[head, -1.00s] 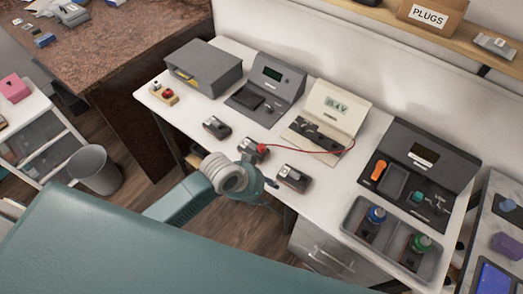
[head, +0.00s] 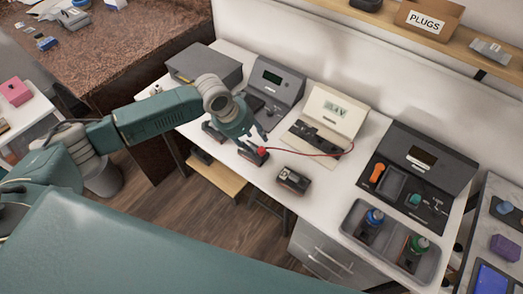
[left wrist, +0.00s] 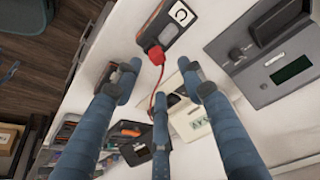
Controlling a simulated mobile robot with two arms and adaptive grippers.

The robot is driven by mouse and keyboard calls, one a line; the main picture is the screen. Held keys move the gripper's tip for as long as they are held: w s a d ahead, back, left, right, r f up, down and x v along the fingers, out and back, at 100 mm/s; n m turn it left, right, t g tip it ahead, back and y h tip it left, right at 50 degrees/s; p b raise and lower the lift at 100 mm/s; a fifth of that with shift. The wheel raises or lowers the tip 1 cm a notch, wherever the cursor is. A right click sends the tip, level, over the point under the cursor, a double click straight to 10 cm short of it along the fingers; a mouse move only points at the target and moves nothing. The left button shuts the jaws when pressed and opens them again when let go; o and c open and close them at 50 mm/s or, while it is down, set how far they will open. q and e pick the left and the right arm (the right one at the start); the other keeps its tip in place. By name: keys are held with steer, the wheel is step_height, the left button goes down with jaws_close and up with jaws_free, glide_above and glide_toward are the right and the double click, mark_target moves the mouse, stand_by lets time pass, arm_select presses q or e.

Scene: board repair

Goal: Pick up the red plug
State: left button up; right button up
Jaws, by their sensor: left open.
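The red plug (head: 262,151) sits on a small dark module (head: 250,157) near the table's front edge. In the left wrist view the plug (left wrist: 153,60) is at the module's end, with its red cable (left wrist: 158,85) running from it. In the head view the cable (head: 310,155) runs to the cream meter (head: 325,118). My left gripper (head: 256,138) is just above and beside the plug, its fingers spread and empty. In the left wrist view its three fingers (left wrist: 158,83) point towards the module and plug, apart from them. My right gripper is out of view.
Another module (head: 293,180) lies to the right. A dark device (head: 273,84) stands behind my gripper. A grey tray (head: 392,236) with a blue-topped and a green-topped bottle is at the right. The white table (head: 318,205) is bare around the right module.

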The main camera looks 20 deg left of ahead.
mark_target(261, 149)
arm_select(q)
steer(key=p+x, duration=0.1)
steer(key=x, duration=0.4)
steer(key=shift+d+f+p, duration=0.15)
steer(key=shift+f+p, duration=0.2)
steer(key=shift+p, duration=0.05)
steer(key=shift+w+d+f, duration=0.2)
steer(key=shift+w+f, duration=0.05)
steer(key=shift+f, duration=0.4)
steer(key=shift+c, duration=0.5)
steer(key=c, duration=0.9)
steer(key=shift+r, duration=0.15)
step_height(261, 149, up, 18)
steer(key=b, duration=0.3)
steer(key=shift+r, duration=0.15)
jaws_close()
steer(key=shift+r, duration=0.8)
